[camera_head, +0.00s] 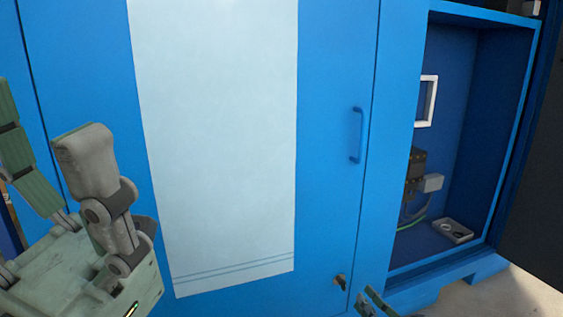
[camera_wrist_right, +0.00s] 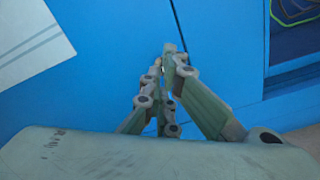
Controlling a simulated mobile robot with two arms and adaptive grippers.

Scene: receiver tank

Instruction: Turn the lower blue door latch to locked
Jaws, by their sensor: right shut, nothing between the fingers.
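The lower door latch (camera_head: 340,281) is a small brassy-grey piece low on the blue door (camera_head: 330,200), left of the door seam. My right gripper (camera_head: 367,294) shows at the bottom edge of the head view, just right of and below the latch. Most of it is cut off there. In the right wrist view, the right gripper (camera_wrist_right: 171,52) has its fingertips together and empty, in front of the door seam. I cannot clearly make out the latch there.
A white sheet (camera_head: 220,140) hangs on the door. A blue handle (camera_head: 355,135) sits above the latch. At right, an open blue compartment (camera_head: 465,130) holds fittings. A dark panel (camera_head: 540,180) stands at the far right, with pale floor (camera_head: 520,295) below.

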